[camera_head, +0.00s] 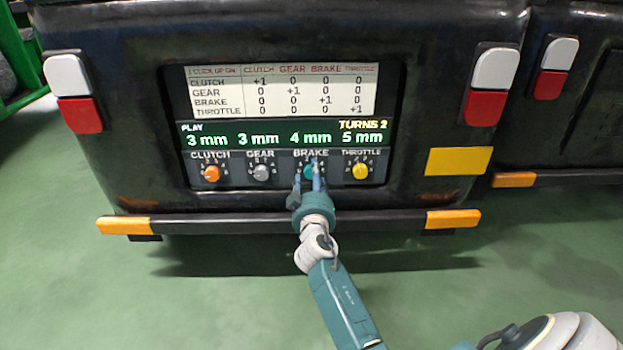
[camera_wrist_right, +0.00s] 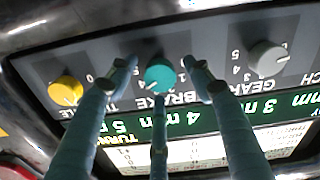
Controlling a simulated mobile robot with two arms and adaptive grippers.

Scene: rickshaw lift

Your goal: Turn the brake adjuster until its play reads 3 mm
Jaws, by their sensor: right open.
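The teal brake adjuster knob (camera_head: 309,171) sits third from the left in the row under the display (camera_head: 287,135) on the black rickshaw's rear. The display reads play clutch 3 mm, gear 3 mm, brake 4 mm, throttle 5 mm, and "TURNS 2". My right gripper (camera_head: 309,182) is open at the brake knob, its fingers partly covering it. In the right wrist view the brake knob (camera_wrist_right: 160,78) lies between the spread fingers (camera_wrist_right: 160,85), which look apart from it. My left gripper is not in view.
The orange clutch knob (camera_head: 211,174) and grey gear knob (camera_head: 261,173) are to the left, the yellow throttle knob (camera_head: 360,172) to the right. A chart (camera_head: 280,91) is above the display. A black bumper (camera_head: 290,222) with orange ends runs below. Green floor (camera_head: 200,300) is clear.

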